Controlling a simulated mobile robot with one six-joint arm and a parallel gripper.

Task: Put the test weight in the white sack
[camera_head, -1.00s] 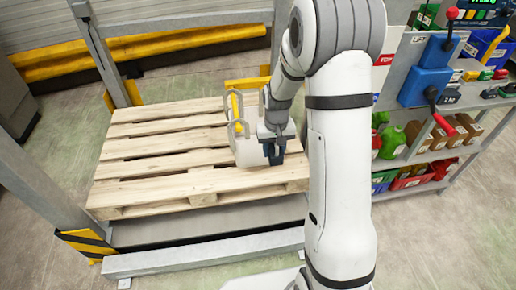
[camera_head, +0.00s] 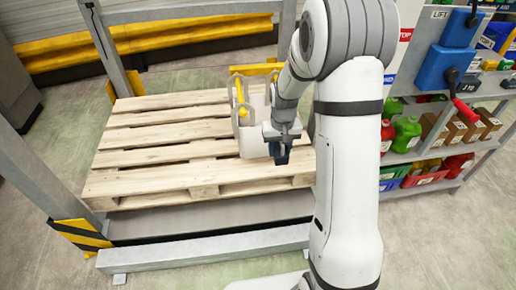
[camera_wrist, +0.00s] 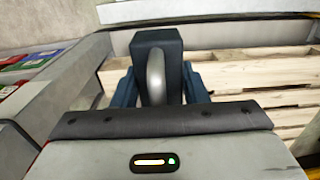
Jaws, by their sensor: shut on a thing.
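The white sack (camera_head: 253,140) stands upright on the wooden pallet (camera_head: 150,160), near its right side. It has grey loop handles, and a yellow item (camera_head: 240,92) sticks up at its top. My gripper (camera_head: 281,151) is low beside the sack's right front. In the wrist view my gripper (camera_wrist: 160,94) has blue fingers on both sides of the test weight (camera_wrist: 158,48), a dark block with a silver curved handle, and is shut on it. The pallet slats show beyond the weight. The sack's inside is hidden.
Grey posts and a front rail (camera_head: 205,245) frame the pallet. A yellow bar (camera_head: 255,69) is behind the sack. Shelves with bottles and boxes (camera_head: 455,130) stand at the right. The pallet's left part is bare.

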